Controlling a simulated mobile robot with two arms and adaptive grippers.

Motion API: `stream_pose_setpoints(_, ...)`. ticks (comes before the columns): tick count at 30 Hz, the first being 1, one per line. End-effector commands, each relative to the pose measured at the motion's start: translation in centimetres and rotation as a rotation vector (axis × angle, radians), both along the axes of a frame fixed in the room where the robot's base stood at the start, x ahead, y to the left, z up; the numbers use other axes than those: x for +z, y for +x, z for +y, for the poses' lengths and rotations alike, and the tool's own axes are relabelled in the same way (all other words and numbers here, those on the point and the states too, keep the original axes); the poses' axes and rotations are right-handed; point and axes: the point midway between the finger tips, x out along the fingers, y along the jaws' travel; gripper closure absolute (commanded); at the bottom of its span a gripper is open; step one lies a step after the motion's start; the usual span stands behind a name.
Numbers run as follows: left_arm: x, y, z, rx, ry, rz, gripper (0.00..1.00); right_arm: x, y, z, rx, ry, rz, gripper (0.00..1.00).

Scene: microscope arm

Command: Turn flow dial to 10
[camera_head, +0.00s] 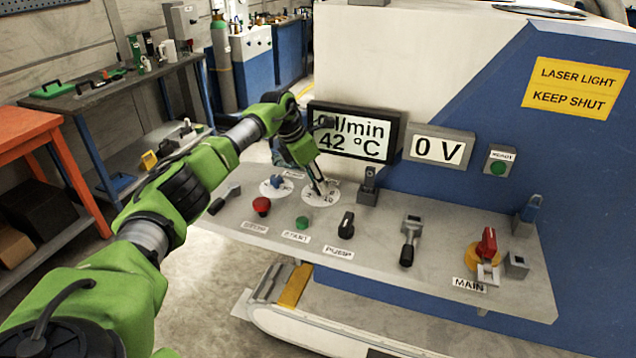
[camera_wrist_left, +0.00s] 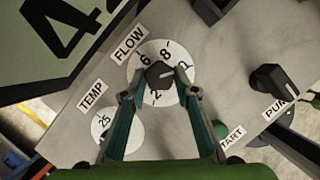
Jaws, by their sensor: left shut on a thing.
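The flow dial is a dark knob on a round white numbered disc (camera_head: 309,199), on the sloping grey panel. My left gripper (camera_head: 319,187) reaches down to the dial from above, shut on the knob. Its two fingers also show in the left wrist view (camera_wrist_left: 159,97). The display (camera_head: 352,143) reads l/min and 42 °C; my arm covers the flow figure. My right gripper is out of view.
The blue temp dial (camera_head: 277,182) is close left of the flow dial. A red button (camera_head: 261,205), green start button (camera_head: 302,223), black pump knob (camera_head: 346,225), lever (camera_head: 410,241) and red main switch (camera_head: 487,243) are on the panel. A small dark switch (camera_head: 369,180) stands right of the dial.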

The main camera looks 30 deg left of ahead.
Motion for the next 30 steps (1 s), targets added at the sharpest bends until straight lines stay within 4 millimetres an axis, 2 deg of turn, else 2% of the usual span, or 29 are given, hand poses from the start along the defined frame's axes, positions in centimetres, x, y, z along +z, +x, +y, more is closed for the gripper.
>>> stream_pose_setpoints(20, 0.1, 0.08, 0.12, -0.061, 0.003, -0.003, 0.94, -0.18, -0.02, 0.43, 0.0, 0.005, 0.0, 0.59)
stream_pose_setpoints(21, 0.1, 0.08, 0.12, -0.061, 0.003, -0.003, 0.62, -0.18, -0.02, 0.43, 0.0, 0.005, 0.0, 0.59)
stream_pose_setpoints(22, 0.09, 0.08, 0.12, -0.061, 0.003, -0.003, 0.55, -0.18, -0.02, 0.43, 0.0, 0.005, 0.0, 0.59)
stream_pose_setpoints(30, 0.04, 0.05, 0.09, -0.061, 0.002, -0.001, 0.55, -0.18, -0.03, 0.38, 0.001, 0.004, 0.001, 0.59)
